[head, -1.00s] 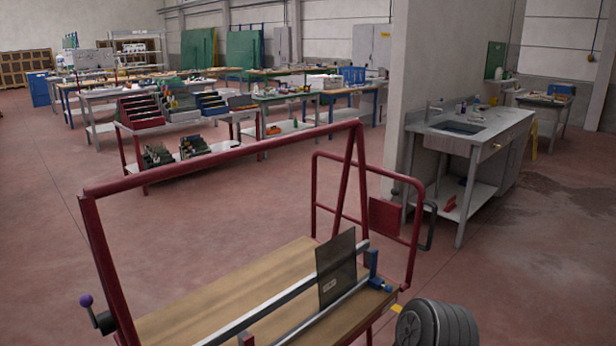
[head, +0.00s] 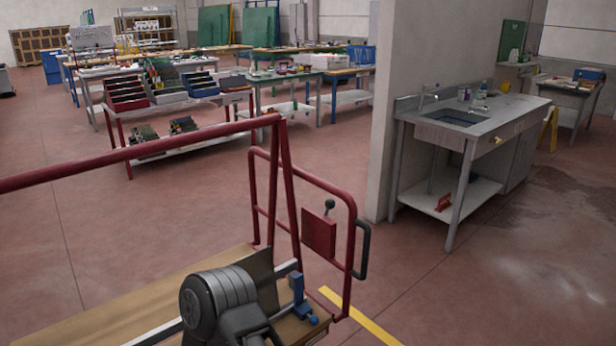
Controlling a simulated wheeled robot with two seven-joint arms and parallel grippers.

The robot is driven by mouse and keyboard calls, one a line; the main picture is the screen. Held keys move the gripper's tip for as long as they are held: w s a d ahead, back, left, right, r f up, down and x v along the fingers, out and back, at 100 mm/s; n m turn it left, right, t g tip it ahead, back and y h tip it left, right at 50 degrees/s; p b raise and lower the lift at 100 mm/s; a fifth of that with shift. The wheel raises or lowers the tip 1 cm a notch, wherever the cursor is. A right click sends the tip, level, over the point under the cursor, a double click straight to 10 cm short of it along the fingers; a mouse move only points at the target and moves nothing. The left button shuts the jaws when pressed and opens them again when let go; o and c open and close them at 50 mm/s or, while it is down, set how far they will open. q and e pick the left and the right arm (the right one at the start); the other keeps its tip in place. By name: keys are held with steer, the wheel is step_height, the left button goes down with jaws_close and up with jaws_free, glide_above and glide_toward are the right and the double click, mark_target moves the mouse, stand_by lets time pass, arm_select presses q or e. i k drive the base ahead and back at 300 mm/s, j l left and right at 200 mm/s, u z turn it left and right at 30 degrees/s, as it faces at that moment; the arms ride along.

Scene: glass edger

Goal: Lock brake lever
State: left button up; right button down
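A red-framed cart (head: 140,152) with a wooden deck (head: 110,310) stands in front of me. A short lever with a dark ball knob (head: 329,205) stands up beside a red plate (head: 318,234) on the cart's right end frame. I cannot tell for sure that this is the brake lever, or whether it is locked. A black looped handle (head: 363,250) sits on the same frame's right side. No fingertips of either gripper show.
A sink bench (head: 470,125) stands at the right. Floor right of the cart is clear, with a yellow line (head: 355,318).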

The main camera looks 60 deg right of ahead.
mark_target(330, 203)
steer(key=k+l, duration=0.1)
steer(key=l, duration=0.25)
steer(key=k+l, duration=0.1)
steer(key=l, duration=0.25)
steer(key=k+l, duration=0.1)
steer(key=l, duration=0.25)
steer(key=k+l+u, duration=0.1)
steer(key=l, duration=0.3)
steer(key=k+l, duration=0.1)
steer(key=l, duration=0.25)
